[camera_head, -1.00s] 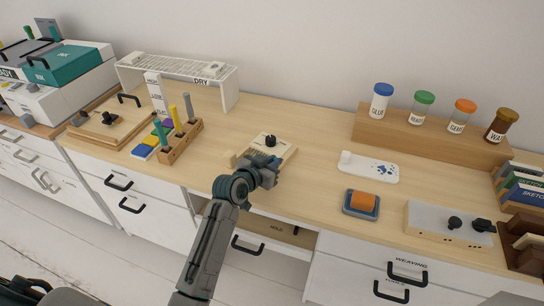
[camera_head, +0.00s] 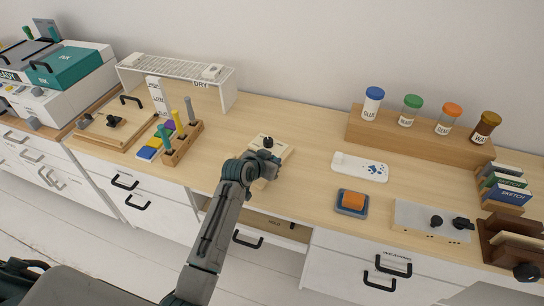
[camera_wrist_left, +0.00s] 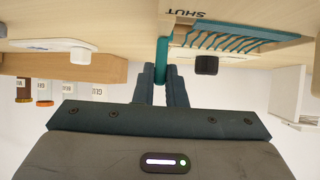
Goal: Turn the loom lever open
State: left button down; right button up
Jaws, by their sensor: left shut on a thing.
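The loom is a small pale wooden box (camera_head: 284,150) on the desk, with a black knob (camera_head: 268,142) on top. In the head view the gripper hides the lever. My right gripper is not in view.
A wooden block with colored pegs (camera_head: 182,150) stands left of the loom. A white holder with blue paw marks (camera_head: 360,168) and an orange block on a blue tray (camera_head: 352,201) lie to the right. A drawer (camera_head: 280,228) stands partly open below the loom.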

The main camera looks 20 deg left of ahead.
pick_arm(q)
jog(key=shift+w+d+r+g+y+p, duration=0.1)
jog(key=shift+w+g+y+p, duration=0.2)
jog(key=shift+g+p, duration=0.75)
jog(key=shift+w+d+r+g+y+p, duration=0.15)
jog(key=shift+w+p, duration=0.25)
jog(key=shift+p, duration=1.35)
jog(key=shift+w+d+r+g+y+p, duration=0.15)
jog(key=shift+w+g+p, duration=0.4)
jog(key=shift+p, duration=0.85)
jog(key=shift+w+f+g+p, duration=0.2)
jog(key=shift+f+g+p, duration=0.25)
jog(key=shift+g+p, duration=0.4)
jog(key=shift+y, duration=0.3)
jog(key=shift+f, duration=0.1)
jog(key=c, duration=1.5)
grip_release()
jog(key=b+v, duration=0.1)
jog(key=v, duration=0.9)
jog(key=shift+s+a+r+b, duration=0.1)
jog(key=shift+s+r+b, duration=0.05)
jog(key=shift+r+b, duration=0.2)
